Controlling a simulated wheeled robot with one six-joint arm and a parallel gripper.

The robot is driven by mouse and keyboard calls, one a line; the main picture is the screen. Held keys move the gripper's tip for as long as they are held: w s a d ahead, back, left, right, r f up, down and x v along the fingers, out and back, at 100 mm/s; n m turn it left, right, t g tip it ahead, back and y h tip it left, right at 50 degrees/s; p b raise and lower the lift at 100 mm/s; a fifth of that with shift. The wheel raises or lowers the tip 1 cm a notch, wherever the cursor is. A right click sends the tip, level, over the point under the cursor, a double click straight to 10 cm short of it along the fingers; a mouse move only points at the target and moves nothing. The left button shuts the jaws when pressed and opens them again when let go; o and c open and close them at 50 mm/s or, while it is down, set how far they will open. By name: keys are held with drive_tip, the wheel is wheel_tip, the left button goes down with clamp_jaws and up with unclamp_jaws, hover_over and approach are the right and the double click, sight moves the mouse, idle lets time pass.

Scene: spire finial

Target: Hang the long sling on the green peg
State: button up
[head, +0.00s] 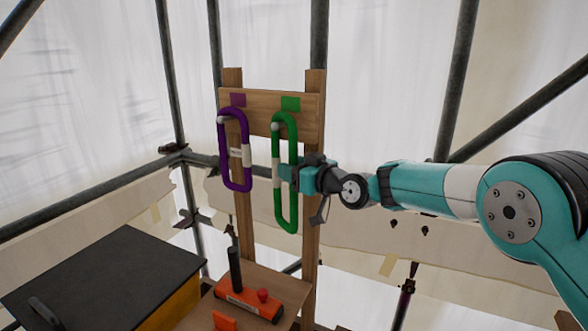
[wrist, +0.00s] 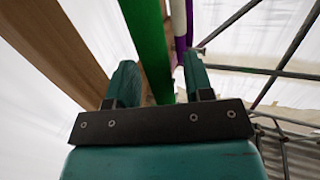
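The long green sling (head: 293,215) is an upright closed loop with a pale band on its left strand. Its top is at a pale peg (head: 275,127) below the green marker (head: 290,103), and it appears to hang there. My gripper (head: 289,173) is at the middle of its right side. In the wrist view, the green strand (wrist: 148,40) passes between my fingers (wrist: 158,84), with gaps on both sides, so the gripper looks open around it. A shorter purple sling (head: 247,172) hangs at the left peg (head: 221,119), below the purple marker (head: 238,99).
The wooden rack (head: 262,103) has two posts and a crossboard. Below it, a shelf (head: 277,284) bears an orange tool with a black handle (head: 235,268). A black-topped box (head: 105,275) stands at left. Scaffold poles surround the rack; the space right of it holds my arm.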

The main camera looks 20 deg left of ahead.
drive_tip(key=shift+f, duration=0.1)
drive_tip(key=f+b+v, duration=0.1)
drive_tip(key=b+v, duration=0.7)
drive_tip(key=v, duration=0.9)
drive_tip(key=s+d+f+m+g+h, duration=0.3)
drive_tip(key=s+d+h, duration=0.2)
drive_tip(key=s+d, duration=0.6)
drive_tip(key=s+d+f+m+g+h, duration=0.3)
drive_tip(key=s+d+h, duration=0.3)
drive_tip(key=s+d, duration=0.6)
drive_tip(key=s+g, duration=0.1)
drive_tip(key=s, duration=0.6)
drive_tip(key=shift+s+h, duration=0.2)
drive_tip(key=shift+h, duration=0.1)
